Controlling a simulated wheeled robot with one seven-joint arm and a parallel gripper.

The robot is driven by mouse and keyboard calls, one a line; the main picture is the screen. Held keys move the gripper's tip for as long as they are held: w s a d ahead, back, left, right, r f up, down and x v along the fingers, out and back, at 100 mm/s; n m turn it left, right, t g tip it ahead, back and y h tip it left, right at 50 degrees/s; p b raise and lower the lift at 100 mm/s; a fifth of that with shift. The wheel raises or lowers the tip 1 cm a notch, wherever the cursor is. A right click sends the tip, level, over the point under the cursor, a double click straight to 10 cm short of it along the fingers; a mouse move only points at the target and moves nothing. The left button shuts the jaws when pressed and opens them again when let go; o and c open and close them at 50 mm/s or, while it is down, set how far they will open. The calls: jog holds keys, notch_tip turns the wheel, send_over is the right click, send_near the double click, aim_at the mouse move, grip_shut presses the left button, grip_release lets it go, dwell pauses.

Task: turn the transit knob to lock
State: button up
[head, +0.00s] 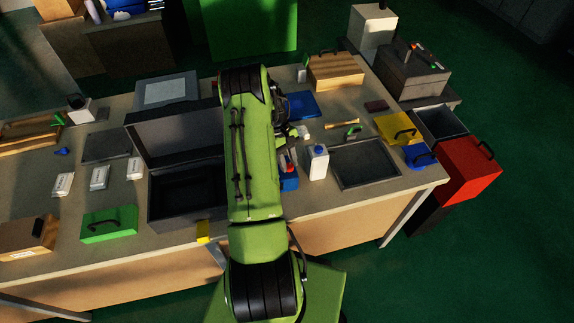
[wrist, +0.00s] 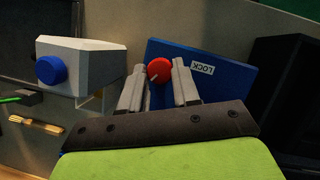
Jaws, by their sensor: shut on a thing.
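The transit knob (wrist: 158,69) is round and red, on a blue box (wrist: 222,84) with a white LOCK label (wrist: 202,68) to the right of the knob. A pale pointer mark on the knob points down and left in the wrist view, away from the label. My gripper (wrist: 158,75) has one finger on each side of the knob and is shut on it. In the head view the blue box (head: 289,182) stands on the bench, partly hidden behind my arm.
A white bottle with a blue cap (head: 318,163) stands close to the right of the blue box; the wrist view shows it at left (wrist: 75,66). A large open black case (head: 185,190) lies left of my arm. A dark tray (head: 365,165) lies right of the bottle.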

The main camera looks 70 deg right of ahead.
jog(key=m, duration=0.2)
jog(key=m+t+y+b, duration=0.1)
jog(key=m+b, duration=0.1)
jog(key=m, duration=0.1)
jog(key=shift+s+d+m+t, duration=0.15)
jog(key=shift+s+m+t, duration=0.15)
jog(key=shift+t, duration=0.1)
jog(key=m+t, duration=0.1)
jog(key=m, duration=0.1)
jog(key=m+t+b, duration=0.1)
jog(key=m, duration=0.2)
jog(key=shift+s+y, duration=0.1)
jog(key=shift+y, duration=0.3)
jog(key=shift+m, duration=0.3)
jog(key=o, duration=1.1)
jog(key=shift+c, duration=0.2)
jog(key=p+v, duration=0.2)
jog(key=v, duration=1.3)
jog(key=shift+d+r+p, duration=0.25)
jog(key=shift+r+p, duration=0.05)
jog(key=shift+r, duration=0.05)
